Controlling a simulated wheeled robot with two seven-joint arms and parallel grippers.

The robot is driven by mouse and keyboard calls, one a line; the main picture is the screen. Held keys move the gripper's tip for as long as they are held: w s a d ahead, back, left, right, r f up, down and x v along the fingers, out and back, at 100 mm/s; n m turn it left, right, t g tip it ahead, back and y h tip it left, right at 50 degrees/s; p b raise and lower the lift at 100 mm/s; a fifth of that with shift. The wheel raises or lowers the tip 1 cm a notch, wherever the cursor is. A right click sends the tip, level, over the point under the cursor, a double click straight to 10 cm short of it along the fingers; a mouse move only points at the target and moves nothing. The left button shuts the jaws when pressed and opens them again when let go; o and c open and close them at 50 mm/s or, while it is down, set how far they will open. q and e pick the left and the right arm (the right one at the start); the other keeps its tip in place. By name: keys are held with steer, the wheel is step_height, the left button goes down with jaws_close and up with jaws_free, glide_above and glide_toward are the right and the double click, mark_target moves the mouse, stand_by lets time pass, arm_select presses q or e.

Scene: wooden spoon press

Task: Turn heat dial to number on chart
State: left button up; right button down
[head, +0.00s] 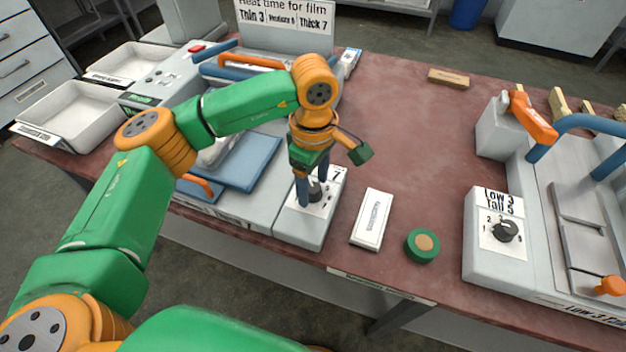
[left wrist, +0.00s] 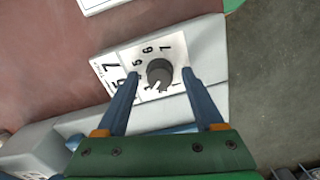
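The chart (head: 285,14) at the back reads "Heat time for film" with Thin 3, Medium and Thick 7; the Medium number is too small to be sure of. The dark heat dial (head: 315,191) sits on a white numbered plate on the grey machine's front box. My left gripper (head: 309,192) points down at it. In the left wrist view the round dial (left wrist: 159,73) lies between the two blue fingertips of the left gripper (left wrist: 162,73), with gaps visible beside it. Numbers 5, 6, 7 and 1 show around it; its pointer setting is unclear. My right gripper is not in view.
A white box (head: 372,219) and a green round thing (head: 422,245) lie right of the dial box. Further right stands another machine with its own dial (head: 504,231), labelled Low 3, Tall 5. White trays (head: 75,112) stand at left. The middle of the red table (head: 420,140) is clear.

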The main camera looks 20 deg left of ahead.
mark_target(313, 187)
arm_select(q)
step_height(313, 187, up, 7)
steer(key=shift+r+b, duration=0.1)
steer(key=shift+b, duration=0.25)
stand_by(0.3)
